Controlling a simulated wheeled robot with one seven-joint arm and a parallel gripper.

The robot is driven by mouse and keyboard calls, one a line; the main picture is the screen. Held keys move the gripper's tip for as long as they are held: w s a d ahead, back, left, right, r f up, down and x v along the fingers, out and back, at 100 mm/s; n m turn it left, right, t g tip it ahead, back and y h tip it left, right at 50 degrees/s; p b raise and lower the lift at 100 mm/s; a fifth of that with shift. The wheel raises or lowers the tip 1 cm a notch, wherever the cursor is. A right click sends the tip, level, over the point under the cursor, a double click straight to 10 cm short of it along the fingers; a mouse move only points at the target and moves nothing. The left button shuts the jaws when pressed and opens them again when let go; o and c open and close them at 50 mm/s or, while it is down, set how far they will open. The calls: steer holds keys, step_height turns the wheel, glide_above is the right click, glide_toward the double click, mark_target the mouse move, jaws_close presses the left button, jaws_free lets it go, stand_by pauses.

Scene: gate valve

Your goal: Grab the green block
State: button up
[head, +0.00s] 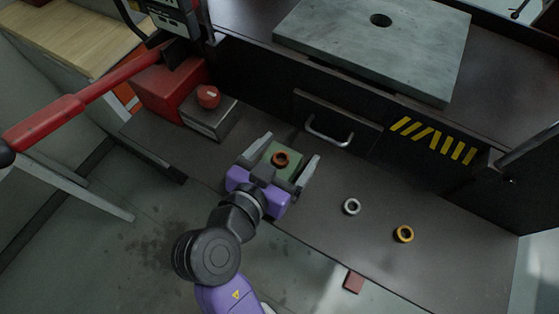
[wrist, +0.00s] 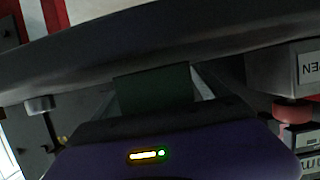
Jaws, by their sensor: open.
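The green block (head: 291,171) sits on the dark work surface in the middle of the head view. A copper-coloured ring (head: 281,158) shows on its top. My purple gripper (head: 286,154) is open, with its grey fingers on either side of the block. Whether a finger touches the block cannot be told. In the wrist view a dark green face of the block (wrist: 154,88) shows beyond my gripper (wrist: 158,97), between the fingers. The lower part of the block is hidden by my gripper in the head view.
A drawer handle (head: 328,134) sticks out behind the block. A grey box with a red button (head: 208,97) stands to the left. A silver ring (head: 351,206) and a brass ring (head: 403,233) lie to the right. A red lever (head: 75,108) reaches across the upper left.

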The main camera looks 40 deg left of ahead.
steer(key=shift+c, duration=0.5)
jaws_close()
steer(key=shift+r, duration=0.2)
